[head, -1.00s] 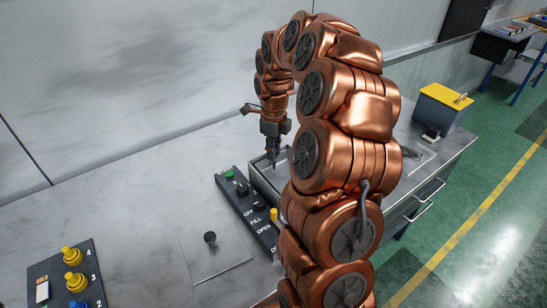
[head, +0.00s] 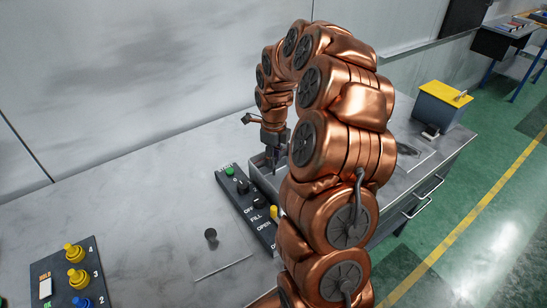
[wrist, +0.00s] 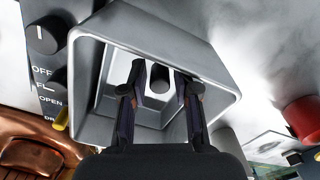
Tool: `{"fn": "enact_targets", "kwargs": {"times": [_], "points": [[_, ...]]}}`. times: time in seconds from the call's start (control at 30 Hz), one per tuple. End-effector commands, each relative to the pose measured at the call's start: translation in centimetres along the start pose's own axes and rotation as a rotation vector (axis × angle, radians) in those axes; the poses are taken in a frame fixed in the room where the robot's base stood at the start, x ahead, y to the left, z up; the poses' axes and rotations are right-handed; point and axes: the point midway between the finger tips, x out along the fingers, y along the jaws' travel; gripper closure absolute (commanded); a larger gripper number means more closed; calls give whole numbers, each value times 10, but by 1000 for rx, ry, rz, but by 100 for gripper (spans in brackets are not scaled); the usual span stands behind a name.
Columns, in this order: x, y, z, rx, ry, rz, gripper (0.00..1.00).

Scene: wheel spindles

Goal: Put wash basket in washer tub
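The washer tub (wrist: 228,112) is an open grey metal box with a rounded rim. In the head view the tub (head: 259,172) is partly hidden behind my arm. My gripper (wrist: 160,80) points down into the tub, its two fingers spread apart. It also shows in the head view (head: 271,163), at the tub's opening. A dark round post or handle (wrist: 160,79) stands inside the tub between the fingertips, with a gap to each side. It may be the wash basket's handle; the basket's body cannot be clearly made out.
A control panel (head: 249,213) with knobs and buttons stands left of the tub. A plate with a black knob (head: 210,235) lies on the bench. A second button panel (head: 68,277) is at lower left. A yellow-topped box (head: 445,95) stands right.

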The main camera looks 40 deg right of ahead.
Motion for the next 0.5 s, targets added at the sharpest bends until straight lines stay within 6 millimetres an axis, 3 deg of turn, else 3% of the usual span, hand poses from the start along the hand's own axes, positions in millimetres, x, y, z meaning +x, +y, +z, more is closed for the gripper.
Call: {"fn": "enact_targets", "kwargs": {"times": [0.27,0.5], "points": [[-5,0,0,0,0,-2,70],[-44,-2,1,1,-5,-9,70]]}}
